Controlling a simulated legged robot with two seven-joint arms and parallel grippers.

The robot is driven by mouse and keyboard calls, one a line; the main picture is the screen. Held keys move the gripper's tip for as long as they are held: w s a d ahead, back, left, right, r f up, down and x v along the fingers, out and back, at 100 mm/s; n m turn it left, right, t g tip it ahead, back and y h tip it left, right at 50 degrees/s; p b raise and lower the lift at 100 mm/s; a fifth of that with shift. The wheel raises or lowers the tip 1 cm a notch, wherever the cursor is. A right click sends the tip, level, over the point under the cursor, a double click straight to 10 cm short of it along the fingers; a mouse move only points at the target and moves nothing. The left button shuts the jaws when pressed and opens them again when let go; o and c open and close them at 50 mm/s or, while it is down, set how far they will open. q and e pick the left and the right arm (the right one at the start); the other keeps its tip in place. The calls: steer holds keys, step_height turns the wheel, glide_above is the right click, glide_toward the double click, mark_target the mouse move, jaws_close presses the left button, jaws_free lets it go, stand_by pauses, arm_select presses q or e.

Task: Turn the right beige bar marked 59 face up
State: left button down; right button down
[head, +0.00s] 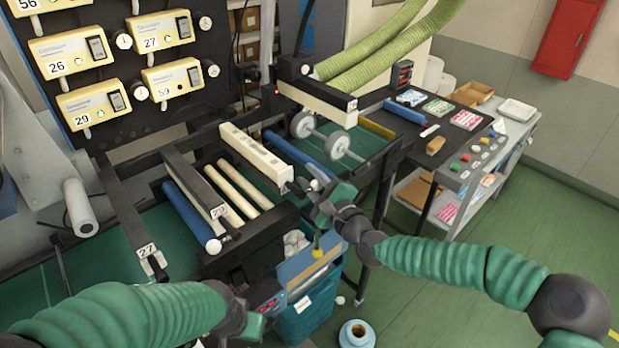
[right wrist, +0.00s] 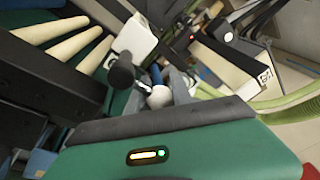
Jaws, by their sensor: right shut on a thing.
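A beige bar (head: 255,152) with a row of dark spots on its upper face lies right of the bar marked 29 (head: 218,212). I cannot read a 59 on it. My right gripper (head: 318,190) is at this bar's near end. In the right wrist view the grey fingertips (right wrist: 168,88) are shut beside a black knob (right wrist: 120,70) below the pale bar end (right wrist: 133,42).
Another beige bar (head: 318,101) with a small unreadable mark stands behind. A blue roller (head: 300,155) runs close by my right gripper. A panel of beige boxes (head: 70,54), one marked 59 (head: 172,79), is at upper left. The green floor (head: 530,240) at right is clear.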

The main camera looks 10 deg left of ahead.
steer(key=c, duration=1.3)
jaws_free()
steer(key=shift+f, duration=0.35)
steer(key=shift+o, duration=0.8)
steer(key=shift+d+r, duration=0.1)
steer(key=b+v, duration=0.4)
steer(key=v, duration=1.3)
steer(key=shift+w, duration=0.15)
